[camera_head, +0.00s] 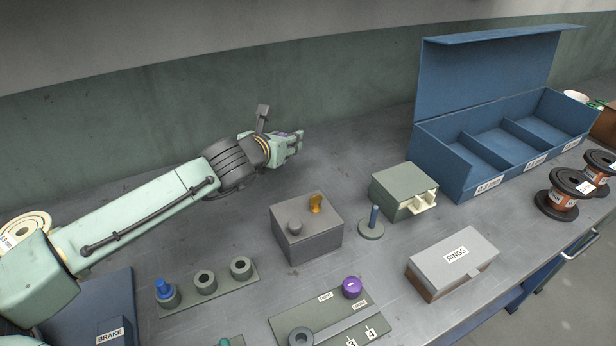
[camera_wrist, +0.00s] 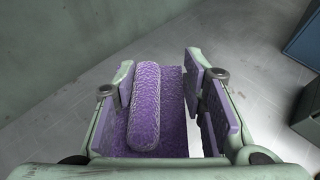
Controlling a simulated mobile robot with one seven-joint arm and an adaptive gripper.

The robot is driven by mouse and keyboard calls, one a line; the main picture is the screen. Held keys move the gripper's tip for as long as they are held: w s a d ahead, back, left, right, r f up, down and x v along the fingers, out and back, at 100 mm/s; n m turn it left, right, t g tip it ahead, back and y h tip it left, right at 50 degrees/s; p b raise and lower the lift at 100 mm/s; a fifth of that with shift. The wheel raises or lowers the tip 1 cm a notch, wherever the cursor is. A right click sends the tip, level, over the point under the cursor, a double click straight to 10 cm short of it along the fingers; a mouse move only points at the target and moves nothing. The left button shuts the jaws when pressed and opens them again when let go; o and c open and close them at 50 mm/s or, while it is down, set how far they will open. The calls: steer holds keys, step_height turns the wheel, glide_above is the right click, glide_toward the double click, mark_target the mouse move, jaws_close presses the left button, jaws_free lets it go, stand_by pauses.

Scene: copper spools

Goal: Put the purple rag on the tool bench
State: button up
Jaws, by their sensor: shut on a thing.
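The purple rag (camera_wrist: 145,108) is a rolled, textured cloth held between the fingers of my gripper (camera_wrist: 172,100) in the wrist view. In the head view my gripper (camera_head: 291,143) is above the back part of the grey tool bench (camera_head: 356,153), near the wall, and only a small bit of purple shows at its fingers. The bench top also shows in the wrist view (camera_wrist: 225,40) beyond the fingers. I cannot tell the exact height of the rag above the bench.
A grey box with an orange knob (camera_head: 306,232), a small drawer unit (camera_head: 400,192) and a blue compartment box (camera_head: 466,165) stand to the right. A RINGS box (camera_head: 452,262) and copper spools (camera_head: 563,190) are further right. The bench around the gripper is clear.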

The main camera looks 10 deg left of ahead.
mark_target(286, 178)
steer(key=shift+f+p, duration=0.6)
steer(key=shift+f, duration=3.2)
steer(key=shift+f, duration=0.15)
steer(key=o, duration=1.2)
steer(key=shift+c, duration=0.2)
steer(key=shift+s+r, duration=0.15)
steer(key=shift+r, duration=0.1)
steer(key=b+v, duration=0.2)
steer(key=v, duration=0.8)
steer(key=shift+s+a+r, duration=0.1)
steer(key=shift+s+r, duration=0.05)
steer(key=shift+s, duration=0.2)
steer(key=shift+s+r, duration=0.2)
steer(key=shift+s, duration=0.25)
